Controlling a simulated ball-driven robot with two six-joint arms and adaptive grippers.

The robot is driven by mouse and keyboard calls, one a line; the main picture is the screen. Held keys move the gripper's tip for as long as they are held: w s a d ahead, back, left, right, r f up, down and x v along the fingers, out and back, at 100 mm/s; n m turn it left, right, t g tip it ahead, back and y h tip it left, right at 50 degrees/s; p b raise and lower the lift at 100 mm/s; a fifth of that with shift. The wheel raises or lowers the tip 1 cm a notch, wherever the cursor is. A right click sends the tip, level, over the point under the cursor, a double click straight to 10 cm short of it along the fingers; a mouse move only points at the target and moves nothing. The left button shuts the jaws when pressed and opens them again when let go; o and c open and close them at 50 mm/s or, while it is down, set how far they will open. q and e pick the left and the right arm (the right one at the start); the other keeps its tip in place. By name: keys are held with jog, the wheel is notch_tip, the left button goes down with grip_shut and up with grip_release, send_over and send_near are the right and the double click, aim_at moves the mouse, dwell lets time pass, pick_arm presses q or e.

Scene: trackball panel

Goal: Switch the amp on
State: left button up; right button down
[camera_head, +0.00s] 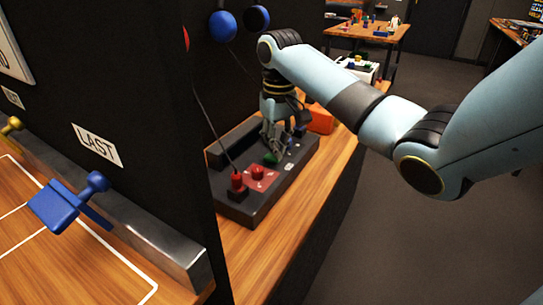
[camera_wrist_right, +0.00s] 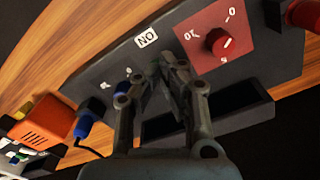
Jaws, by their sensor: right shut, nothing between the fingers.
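The amp, a dark grey box (camera_head: 238,207), sits on the wooden bench right of the black partition. It carries a red plate with a red knob (camera_head: 258,173), which also shows in the right wrist view (camera_wrist_right: 221,43). A small green part (camera_head: 270,158) shows at the fingers in the head view. A white "ON" label (camera_wrist_right: 146,39) is on the amp's face. My right gripper (camera_head: 271,145) is shut and empty, its fingertips (camera_wrist_right: 168,66) close over the panel beside that label. The fingers hide the spot behind them; I cannot tell if they touch.
A red plug (camera_head: 237,184) with a cable stands at the amp's near end. A blue plug (camera_wrist_right: 84,124) is at its other end. An orange box (camera_head: 320,119) stands beyond the amp. The black partition (camera_head: 165,110) bounds the left side.

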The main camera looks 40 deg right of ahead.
jog(key=shift+f, duration=0.7)
jog(key=shift+s+r, duration=0.1)
notch_tip(320, 180, up, 7)
jog(key=p, duration=0.9)
dwell(0.3)
dwell(0.3)
